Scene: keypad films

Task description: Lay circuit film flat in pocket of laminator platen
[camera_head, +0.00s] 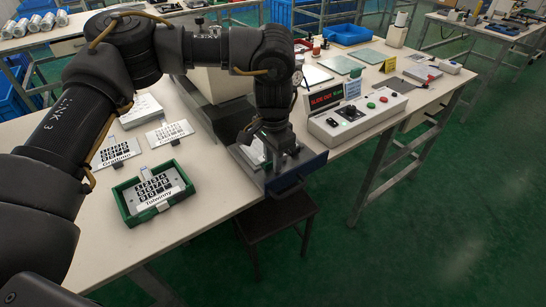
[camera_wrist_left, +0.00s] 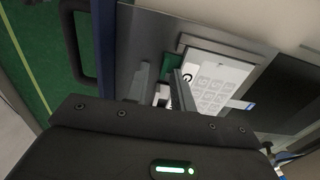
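The circuit film (camera_wrist_left: 217,80) is a white sheet with printed keys. In the left wrist view it lies on the grey laminator platen (camera_wrist_left: 150,32), just beside my left gripper (camera_wrist_left: 162,92). A white edge of it shows in the head view (camera_head: 254,151), partly hidden by the gripper. My left gripper (camera_head: 282,160) points down over the pulled-out platen. Its two fingers stand apart, with a white and dark patch between them; I see no firm hold. I cannot tell whether the film is fully flat in the pocket. My right gripper is not in view.
A green tray (camera_head: 127,203) holds another keypad film (camera_head: 158,187). Two more films (camera_head: 115,151) lie behind it. A control box (camera_head: 350,122) with a red-lit display stands right of the platen. A dark stool (camera_head: 280,212) is below the table edge.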

